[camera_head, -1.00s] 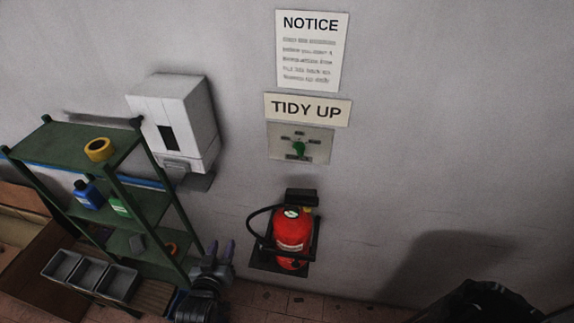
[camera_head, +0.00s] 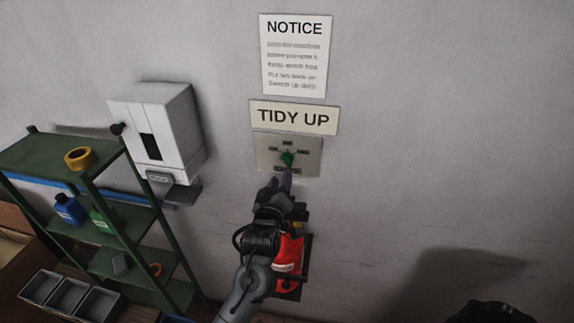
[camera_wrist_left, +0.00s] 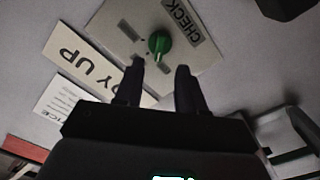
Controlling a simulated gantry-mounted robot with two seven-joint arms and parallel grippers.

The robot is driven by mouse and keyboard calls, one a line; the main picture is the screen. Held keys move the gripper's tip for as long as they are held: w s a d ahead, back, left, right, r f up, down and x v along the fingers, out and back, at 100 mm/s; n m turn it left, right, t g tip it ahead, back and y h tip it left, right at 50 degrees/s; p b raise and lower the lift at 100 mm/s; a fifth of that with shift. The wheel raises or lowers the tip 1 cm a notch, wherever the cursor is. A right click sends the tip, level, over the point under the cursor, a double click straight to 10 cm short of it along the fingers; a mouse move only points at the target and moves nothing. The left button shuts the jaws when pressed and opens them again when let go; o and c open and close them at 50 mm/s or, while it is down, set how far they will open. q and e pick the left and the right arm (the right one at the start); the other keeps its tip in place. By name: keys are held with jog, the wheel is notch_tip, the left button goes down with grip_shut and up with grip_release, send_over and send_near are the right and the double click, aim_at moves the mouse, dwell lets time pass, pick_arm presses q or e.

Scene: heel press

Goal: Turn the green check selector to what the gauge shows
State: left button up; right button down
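The green check selector (camera_head: 287,159) is a knob on a pale wall plate (camera_head: 312,160) under the TIDY UP sign. Small dark label strips sit around the knob, too small to read. In the left wrist view the knob (camera_wrist_left: 159,44) shows close up, beside a CHECK label (camera_wrist_left: 183,20). My left gripper (camera_head: 279,181) is just below the knob. In the wrist view its two fingers (camera_wrist_left: 160,68) are apart with nothing between them, the knob just beyond the tips. My right gripper is not in view.
A green shelf rack (camera_head: 127,215) with a yellow tape roll (camera_head: 79,158) and bottles stands at the left. A white dispenser (camera_head: 168,115) hangs on the wall left of the plate. The wall right of the plate is clear.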

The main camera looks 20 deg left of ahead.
aim_at(286, 163)
pick_arm(q)
jog(key=shift+w+a+p, duration=0.2)
jog(key=shift+w, duration=1.1)
jog(key=shift+w+a+p, duration=0.2)
jog(key=shift+w+p, duration=0.05)
jog(key=shift+w, duration=1.05)
jog(key=shift+w+a+p, duration=0.2)
jog(key=shift+w, duration=1.1)
grip_shut()
